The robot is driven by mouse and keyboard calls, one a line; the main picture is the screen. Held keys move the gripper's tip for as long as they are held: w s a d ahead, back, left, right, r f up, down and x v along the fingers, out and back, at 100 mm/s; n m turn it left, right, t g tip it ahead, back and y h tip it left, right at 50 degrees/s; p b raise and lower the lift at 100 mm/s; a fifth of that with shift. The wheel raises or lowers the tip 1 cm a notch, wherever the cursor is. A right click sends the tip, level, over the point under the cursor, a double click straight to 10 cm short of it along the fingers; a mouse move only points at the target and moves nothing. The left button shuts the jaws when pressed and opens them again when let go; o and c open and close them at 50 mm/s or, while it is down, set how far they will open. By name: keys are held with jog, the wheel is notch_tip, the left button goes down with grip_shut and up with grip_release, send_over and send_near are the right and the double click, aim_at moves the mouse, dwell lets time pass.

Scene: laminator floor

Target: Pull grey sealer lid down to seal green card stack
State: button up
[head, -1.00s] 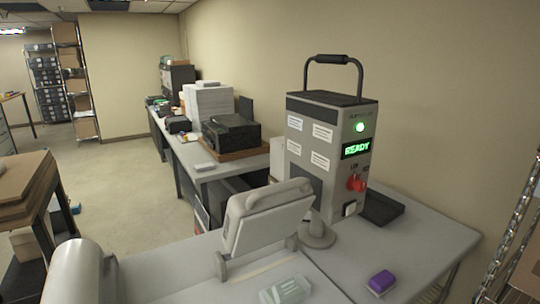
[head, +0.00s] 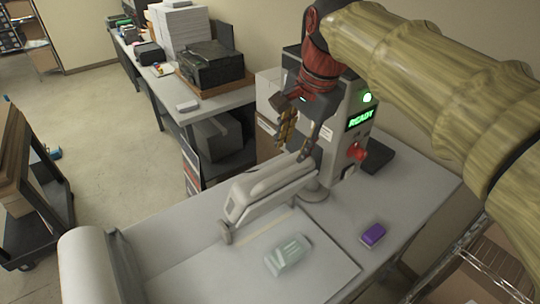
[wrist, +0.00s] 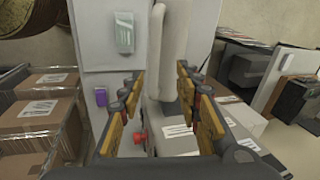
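The grey sealer lid (head: 268,188) stands raised and tilted on the pale sealer bed (head: 190,272). The green card stack (head: 288,254) lies flat on the bed in front of the lid. My gripper (head: 294,154) is open and empty, just above and behind the lid's upper edge in the head view. In the wrist view the lid (wrist: 170,60) shows edge-on between my open fingers (wrist: 161,75); I cannot tell whether they touch it. The card stack (wrist: 124,32) also shows there, left of the lid.
A grey machine (head: 345,130) with a green READY display and red knob stands close behind my gripper. A purple block (head: 372,235) lies right of the card stack. A white roll (head: 88,266) is at the bed's left. Boxes (wrist: 38,108) stand at left in the wrist view.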

aim_at(288, 170)
jog(key=shift+m, duration=0.7)
jog(key=shift+s+x, duration=0.2)
jog(key=shift+x, duration=1.1)
jog(key=shift+s+x, duration=0.15)
jog(key=shift+x, duration=1.15)
jog(key=shift+s+x, duration=0.2)
jog(key=shift+x, duration=1.1)
jog(key=shift+d+f, duration=0.15)
jog(key=shift+d, duration=0.05)
jog(key=c, duration=0.8)
grip_shut()
